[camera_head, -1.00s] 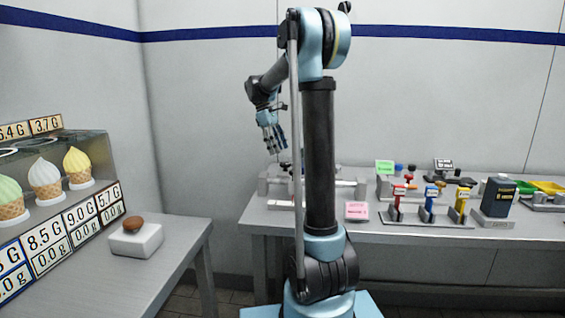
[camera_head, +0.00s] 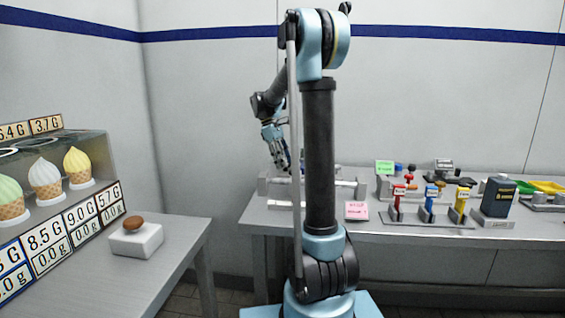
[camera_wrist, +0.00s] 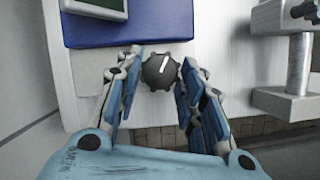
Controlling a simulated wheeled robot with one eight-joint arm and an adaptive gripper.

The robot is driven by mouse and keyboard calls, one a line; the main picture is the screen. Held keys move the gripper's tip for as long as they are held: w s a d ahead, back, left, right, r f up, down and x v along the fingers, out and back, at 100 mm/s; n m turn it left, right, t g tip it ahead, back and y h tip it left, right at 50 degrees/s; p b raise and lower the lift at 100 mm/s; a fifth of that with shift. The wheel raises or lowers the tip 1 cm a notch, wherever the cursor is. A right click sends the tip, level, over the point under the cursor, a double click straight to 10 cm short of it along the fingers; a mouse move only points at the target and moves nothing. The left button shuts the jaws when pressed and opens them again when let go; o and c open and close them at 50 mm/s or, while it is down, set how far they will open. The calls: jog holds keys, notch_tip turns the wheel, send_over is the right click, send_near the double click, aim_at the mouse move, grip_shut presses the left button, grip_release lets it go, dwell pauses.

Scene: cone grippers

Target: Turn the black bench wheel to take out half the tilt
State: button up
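The black bench wheel (camera_wrist: 152,77), a dark lobed knob with a white mark, shows in the wrist view at the front edge of a pale housing. The mark leans slightly to the right of straight up. My gripper (camera_wrist: 161,62) is open, with its blue fingers on either side of the wheel. Small gaps seem to show beside the wheel; contact cannot be told. In the head view my gripper (camera_head: 279,158) is low over the left end of the back bench. The wheel cannot be made out there.
In the wrist view a blue pad (camera_wrist: 120,30) lies behind the wheel, and a grey post fixture (camera_wrist: 293,85) stands to the right. On the back bench are a pink note (camera_head: 356,210), coloured-handled tools (camera_head: 429,203) and a dark canister (camera_head: 498,197). A side table (camera_head: 165,270) stands left.

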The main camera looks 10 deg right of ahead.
jog(key=shift+n+t, duration=0.3)
jog(key=shift+n, duration=0.4)
jog(key=o, duration=1.1)
jog(key=shift+c, duration=0.2)
jog(key=v, duration=1.2)
jog(key=shift+a, duration=0.15)
jog(key=shift+w+f, duration=0.1)
jog(key=shift+f, duration=0.05)
